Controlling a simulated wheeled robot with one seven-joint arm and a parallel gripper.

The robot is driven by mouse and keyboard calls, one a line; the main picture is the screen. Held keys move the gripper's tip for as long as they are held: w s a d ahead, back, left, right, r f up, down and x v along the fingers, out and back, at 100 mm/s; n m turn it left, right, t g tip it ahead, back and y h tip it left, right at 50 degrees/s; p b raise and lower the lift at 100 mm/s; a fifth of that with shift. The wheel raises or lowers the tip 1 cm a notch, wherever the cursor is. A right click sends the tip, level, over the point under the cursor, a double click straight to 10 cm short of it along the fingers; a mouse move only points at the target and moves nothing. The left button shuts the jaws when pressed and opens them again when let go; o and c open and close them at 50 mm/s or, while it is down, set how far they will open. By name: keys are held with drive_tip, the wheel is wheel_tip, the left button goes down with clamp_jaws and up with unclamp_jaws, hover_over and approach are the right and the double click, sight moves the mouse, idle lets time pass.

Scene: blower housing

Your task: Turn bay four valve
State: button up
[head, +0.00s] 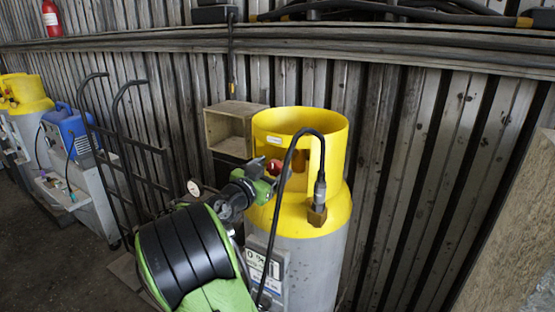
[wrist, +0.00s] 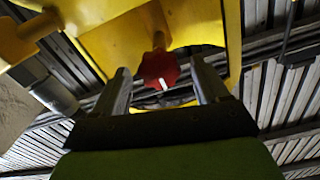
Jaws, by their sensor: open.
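A red valve knob (head: 274,166) with a white mark sits inside the yellow collar (head: 335,140) of a grey cylinder (head: 318,272). In the wrist view the red knob (wrist: 159,70) lies between the two fingertips of my gripper (wrist: 160,66). The gripper is open, with a finger on each side of the knob and a visible gap to each. In the head view my gripper (head: 268,180) reaches the collar from the left, and my green and black arm hides part of the cylinder. I cannot tell whether the fingers touch the knob. No bay number is readable.
A black hose (head: 302,135) arches from a brass fitting (head: 317,214) close beside my gripper. A wooden box (head: 234,130) is behind the cylinder. A black hand truck (head: 125,160), a blue unit (head: 66,132) and another yellow-topped cylinder (head: 28,92) stand left. A wooden panel (head: 515,240) is at right.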

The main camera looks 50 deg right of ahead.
sight(273, 169)
drive_tip(key=d, duration=0.3)
drive_tip(key=shift+w+d+p, duration=0.15)
drive_tip(key=shift+d+p, duration=0.2)
drive_tip(key=shift+a, duration=0.1)
drive_tip(key=c, duration=1)
